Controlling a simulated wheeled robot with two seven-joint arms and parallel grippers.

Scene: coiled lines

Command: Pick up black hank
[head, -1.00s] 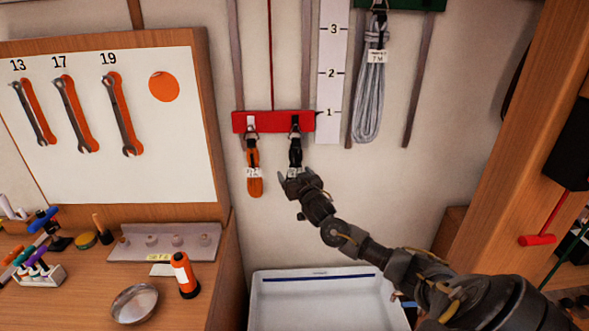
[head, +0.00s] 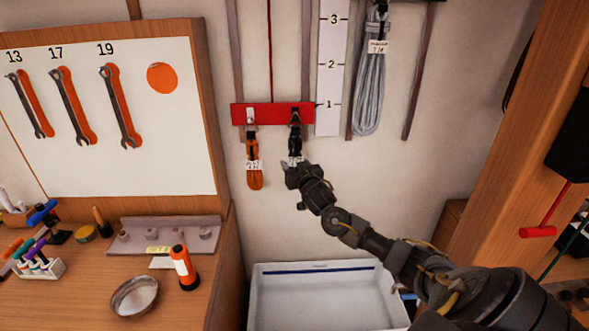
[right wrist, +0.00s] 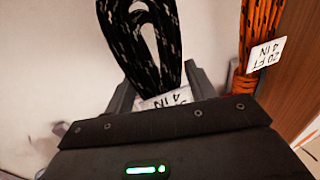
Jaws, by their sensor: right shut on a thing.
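The black hank (head: 296,140) hangs from the right hook of the red rail (head: 272,114) in the head view. My right gripper (head: 292,166) is at its lower part, shut on it. In the right wrist view the black hank (right wrist: 144,45), dark cord with pale flecks, runs down between the fingers of my right gripper (right wrist: 160,92). Its white tag (right wrist: 166,98) shows at the gripper, partly hidden. The hank's lower end is hidden by the gripper. My left gripper is not in view.
An orange hank (head: 254,165) hangs close on the left of the black one; it also shows in the right wrist view (right wrist: 262,30). A grey hank (head: 369,90) hangs at upper right. A white bin (head: 325,285) stands below. A workbench with a flashlight (head: 184,268) is at left.

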